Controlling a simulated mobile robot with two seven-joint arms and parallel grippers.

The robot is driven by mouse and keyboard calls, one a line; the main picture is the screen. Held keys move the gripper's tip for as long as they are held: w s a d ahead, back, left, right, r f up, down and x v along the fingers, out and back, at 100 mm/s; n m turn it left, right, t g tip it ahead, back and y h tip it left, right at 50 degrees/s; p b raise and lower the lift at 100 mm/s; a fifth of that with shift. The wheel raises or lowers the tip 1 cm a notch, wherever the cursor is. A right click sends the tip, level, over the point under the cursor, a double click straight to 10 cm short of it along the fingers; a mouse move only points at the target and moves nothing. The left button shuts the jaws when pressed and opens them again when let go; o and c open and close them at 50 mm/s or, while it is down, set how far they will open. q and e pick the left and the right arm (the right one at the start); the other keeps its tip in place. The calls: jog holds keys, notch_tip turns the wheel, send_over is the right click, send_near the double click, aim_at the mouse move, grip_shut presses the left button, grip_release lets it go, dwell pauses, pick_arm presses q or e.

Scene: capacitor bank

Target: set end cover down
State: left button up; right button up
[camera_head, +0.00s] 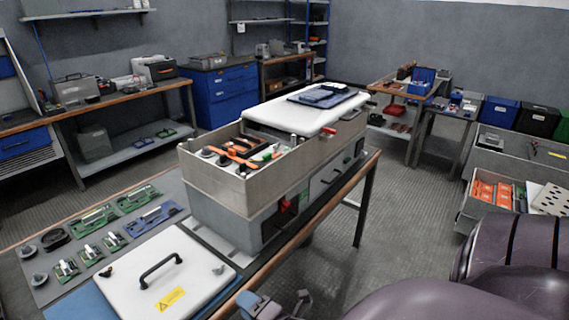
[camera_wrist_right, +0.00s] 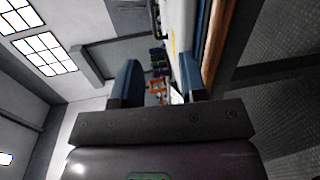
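The end cover (camera_head: 150,270) is a white panel with a black bar handle and a yellow warning label. It lies flat at the near end of the workbench, partly over a blue mat. My right gripper (camera_head: 277,305) is at the bottom of the head view, just off the bench's front edge, to the right of the cover and apart from its handle. In the right wrist view its two blue fingers (camera_wrist_right: 158,82) stand apart with nothing gripped between them. A white panel edge with a yellow mark (camera_wrist_right: 178,35) shows beyond the fingers there. My left gripper is not in view.
A grey open-topped cabinet (camera_head: 222,180) with tools inside stands on the bench behind the cover. Green and blue circuit boards (camera_head: 98,217) lie on a grey mat left of it. A grey drawer unit (camera_head: 480,205) stands at right. The floor between is clear.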

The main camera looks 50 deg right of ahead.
jog(key=s+a+f+m+g, duration=0.1)
jog(key=s+f+m+g, duration=0.4)
jog(key=s+m, duration=0.6)
notch_tip(320, 180, down, 2)
jog(key=m, duration=0.7)
jog(key=shift+s, duration=0.2)
jog(key=shift+d, duration=0.1)
